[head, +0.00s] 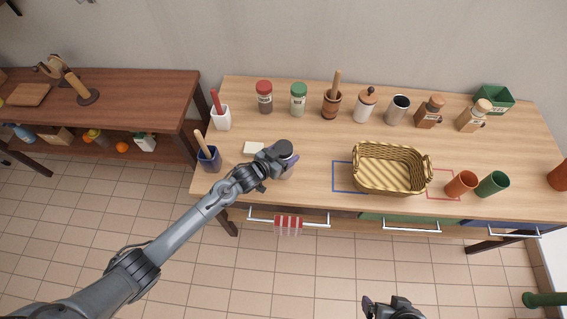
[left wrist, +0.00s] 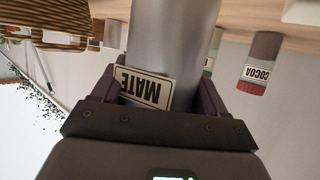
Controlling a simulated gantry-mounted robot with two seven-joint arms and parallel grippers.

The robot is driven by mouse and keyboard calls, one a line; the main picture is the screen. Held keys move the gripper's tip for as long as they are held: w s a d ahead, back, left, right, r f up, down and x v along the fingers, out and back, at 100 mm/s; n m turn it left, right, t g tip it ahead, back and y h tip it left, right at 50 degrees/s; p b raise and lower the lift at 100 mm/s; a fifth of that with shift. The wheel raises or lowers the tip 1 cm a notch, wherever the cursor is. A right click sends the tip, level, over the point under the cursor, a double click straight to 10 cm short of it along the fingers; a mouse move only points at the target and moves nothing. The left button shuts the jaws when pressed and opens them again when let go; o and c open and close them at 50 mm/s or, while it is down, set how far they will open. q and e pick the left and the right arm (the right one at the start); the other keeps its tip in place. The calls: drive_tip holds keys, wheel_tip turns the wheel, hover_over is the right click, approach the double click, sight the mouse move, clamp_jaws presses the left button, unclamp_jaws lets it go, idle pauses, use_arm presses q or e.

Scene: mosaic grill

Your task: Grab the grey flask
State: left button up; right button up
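The grey flask (head: 286,150) stands near the front left of the wooden table, its dark lid facing up in the head view. In the left wrist view the flask (left wrist: 172,40) appears upside down, with a white label reading MATE. My left gripper (head: 277,167) reaches it from the front. Its fingers (left wrist: 158,98) lie on both sides of the flask with no clear gap, so it looks shut on it. The flask's base is hard to see, so I cannot tell if it touches the table. My right gripper (head: 392,308) is at the bottom edge, partly cut off.
A wicker basket (head: 389,168) stands to the right. Jars, including the cocoa jar (head: 264,98), line the back. Orange (head: 461,184) and green (head: 492,184) cups stand at right.

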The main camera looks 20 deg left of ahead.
use_arm(q)
drive_tip(key=c, duration=1.1)
drive_tip(key=shift+r, duration=0.1)
